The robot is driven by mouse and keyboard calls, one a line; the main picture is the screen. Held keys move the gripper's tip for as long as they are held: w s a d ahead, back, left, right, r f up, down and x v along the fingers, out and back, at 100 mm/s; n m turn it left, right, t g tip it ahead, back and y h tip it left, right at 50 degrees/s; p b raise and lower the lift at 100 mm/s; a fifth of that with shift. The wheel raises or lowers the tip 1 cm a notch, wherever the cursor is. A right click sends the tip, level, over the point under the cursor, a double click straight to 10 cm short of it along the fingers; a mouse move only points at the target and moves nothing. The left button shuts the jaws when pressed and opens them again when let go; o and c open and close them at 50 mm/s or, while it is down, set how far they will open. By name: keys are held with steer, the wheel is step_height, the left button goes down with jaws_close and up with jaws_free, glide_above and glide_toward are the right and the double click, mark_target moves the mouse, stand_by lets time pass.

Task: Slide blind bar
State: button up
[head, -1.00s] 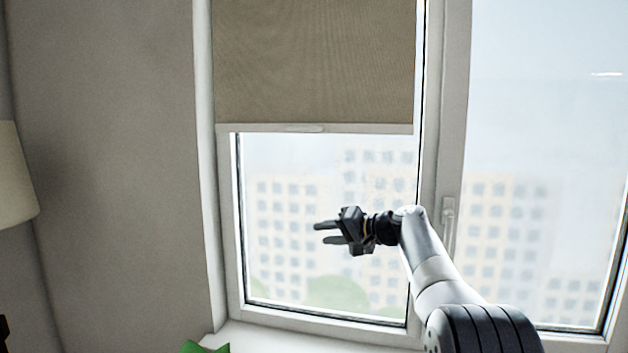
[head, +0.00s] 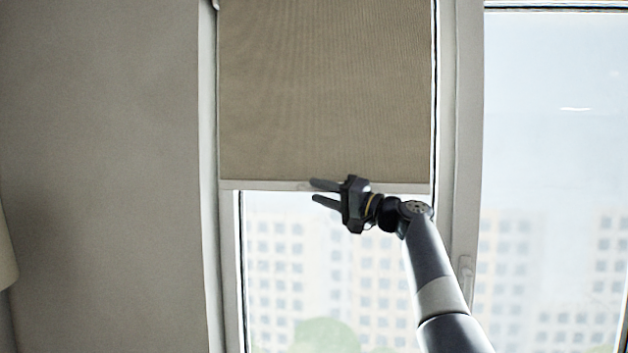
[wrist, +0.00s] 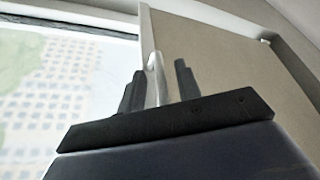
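The brown blind (head: 325,85) covers the upper part of the left window. Its pale bottom bar (head: 265,185) runs across the pane, with a small handle largely hidden behind my gripper in the head view. My gripper (head: 318,191) is at the bar's middle, fingers pointing left, one near the bar's height and one just below it. The fingers are apart. In the wrist view the bar's pale handle (wrist: 154,80) shows between the two fingertips of my gripper (wrist: 158,82), close to the left finger; contact cannot be told. The blind (wrist: 220,50) fills the right of that view.
Below the bar is clear glass (head: 290,270) with buildings outside. A window frame post (head: 462,150) with a window handle (head: 466,275) stands to the right, near my arm. A bare wall (head: 100,150) is on the left.

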steer(key=shift+p+x, duration=0.4)
steer(key=shift+x, duration=0.8)
steer(key=shift+c, duration=0.2)
jaws_close()
